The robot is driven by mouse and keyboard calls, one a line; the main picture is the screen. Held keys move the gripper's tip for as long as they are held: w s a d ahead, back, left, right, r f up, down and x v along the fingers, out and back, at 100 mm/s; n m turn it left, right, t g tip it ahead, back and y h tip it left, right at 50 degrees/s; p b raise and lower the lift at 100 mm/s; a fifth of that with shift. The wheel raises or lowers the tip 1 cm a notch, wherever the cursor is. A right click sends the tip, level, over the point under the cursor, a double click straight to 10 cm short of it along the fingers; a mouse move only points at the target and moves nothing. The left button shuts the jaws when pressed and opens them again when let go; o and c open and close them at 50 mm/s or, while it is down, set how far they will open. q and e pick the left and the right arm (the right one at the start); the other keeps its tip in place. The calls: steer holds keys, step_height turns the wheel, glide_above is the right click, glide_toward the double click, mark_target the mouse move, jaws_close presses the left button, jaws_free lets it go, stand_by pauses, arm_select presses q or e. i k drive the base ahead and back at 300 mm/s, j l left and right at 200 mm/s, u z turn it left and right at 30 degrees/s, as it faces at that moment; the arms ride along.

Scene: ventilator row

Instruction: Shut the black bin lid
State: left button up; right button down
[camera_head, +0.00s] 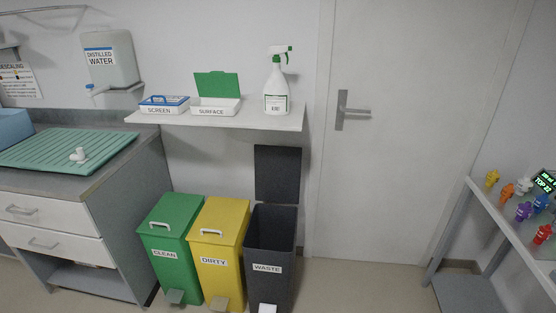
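The black bin (270,254), labelled WASTE, stands on the floor at the right end of a row of bins. Its black lid (278,174) is open and stands upright against the wall behind the bin. The dark inside of the bin shows from above, but its bottom cannot be made out. A light pedal (267,308) shows at its foot, at the lower picture edge. Neither of my grippers is in view.
The shut yellow DIRTY bin (220,262) and green CLEAN bin (177,254) stand left of it. A shelf (222,121) with wipe boxes and a spray bottle (276,85) hangs above. The floor before the door (400,180) is clear.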

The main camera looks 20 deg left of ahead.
mark_target(278, 168)
steer(key=i+u, duration=0.35)
steer(key=i+l+u, duration=0.15)
steer(key=i+u, duration=0.15)
steer(key=i+l+u, duration=0.35)
steer(key=i+j, duration=0.1)
